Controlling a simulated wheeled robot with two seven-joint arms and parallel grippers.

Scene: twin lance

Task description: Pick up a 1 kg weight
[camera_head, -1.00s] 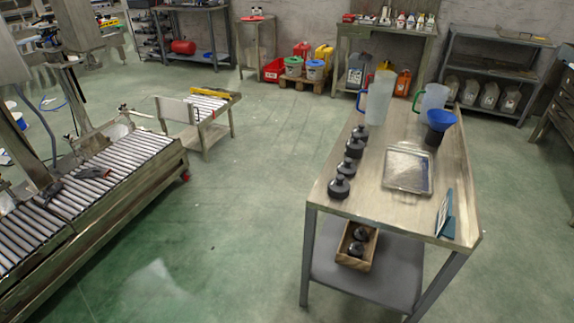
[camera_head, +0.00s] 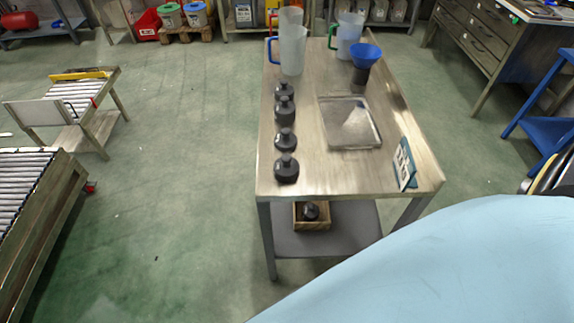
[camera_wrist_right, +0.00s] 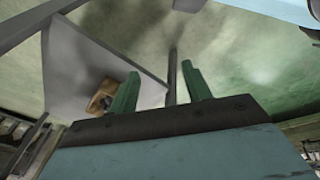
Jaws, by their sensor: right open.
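Several dark weights stand in a row along the left edge of the metal table (camera_head: 235,0). The nearest weight (camera_head: 286,168) is at the front left corner, with another weight (camera_head: 285,140) just behind it. One more dark weight (camera_head: 311,211) sits in a wooden box (camera_head: 312,224) on the lower shelf. Which one is 1 kg cannot be read. My right gripper (camera_wrist_right: 160,80) shows two green fingers, apart and empty, in the right wrist view. My left gripper is not in view.
A metal tray (camera_head: 349,123), a small sign (camera_head: 404,164), a blue funnel (camera_head: 366,56) and clear jugs (camera_head: 292,48) stand on the table. My pale blue arm covers the lower right. Free floor (camera_head: 180,200) lies left of the table. A roller conveyor (camera_head: 30,190) is at far left.

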